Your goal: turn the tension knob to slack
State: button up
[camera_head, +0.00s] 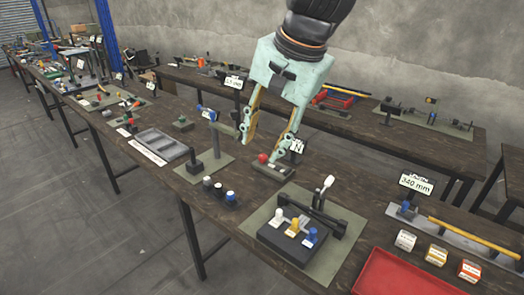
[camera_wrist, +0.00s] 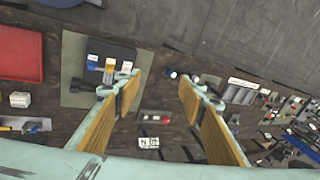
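My gripper (camera_head: 262,145) is open, pointing down over the middle of the near bench with nothing between its fingers; its fingers also show in the wrist view (camera_wrist: 160,85). A small grey base with a red knob (camera_head: 262,158) is below and between the fingertips in the head view. The red part also shows in the wrist view (camera_wrist: 164,118). No contact is clear. A black press (camera_head: 275,238) on a green mat carries white (camera_head: 278,215), yellow (camera_head: 295,226) and blue (camera_head: 311,234) pieces and a white-tipped lever (camera_head: 328,183). I cannot tell which piece is the tension knob.
A rack of capped pieces (camera_head: 218,191) stands left of the press. A post stand (camera_head: 195,165) and grey tray (camera_head: 158,147) are further left. A red tray (camera_head: 410,278), small boxes (camera_head: 437,255) and a "340 mm" sign (camera_head: 415,184) are at right. Another bench (camera_head: 440,146) stands behind.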

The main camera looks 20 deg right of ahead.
jog(key=w+d+f+m+p, duration=0.2)
jog(key=w+m+p, duration=0.2)
jog(key=w, duration=0.5)
jog(key=w+d+f+m+p, duration=0.1)
jog(key=w+d+m+p, duration=0.15)
jog(key=w, duration=0.55)
jog(key=w+d+f+m+p, duration=0.2)
jog(key=w+m+p, duration=0.25)
jog(key=w, duration=0.45)
jog(key=w+d+f+m+p, duration=0.4)
jog(key=w+d+f+m, duration=0.1)
jog(key=w+f, duration=0.15)
jog(key=m+p, duration=0.5)
jog(key=m, duration=0.1)
send_near(263, 155)
jog(key=shift+s+v, duration=0.2)
jog(key=shift+v, duration=1.15)
jog(key=shift+s+v, duration=0.2)
jog(key=shift+v, duration=1.15)
jog(key=shift+a+f, duration=0.2)
jog(key=shift+f, duration=0.05)
jog(key=shift+w+x, duration=0.15)
jog(key=shift+x, duration=3.25)
jog(key=shift+w+x, duration=0.1)
jog(key=shift+x, duration=3.25)
jog(key=shift+c, duration=0.3)
jog(key=c, duration=0.7)
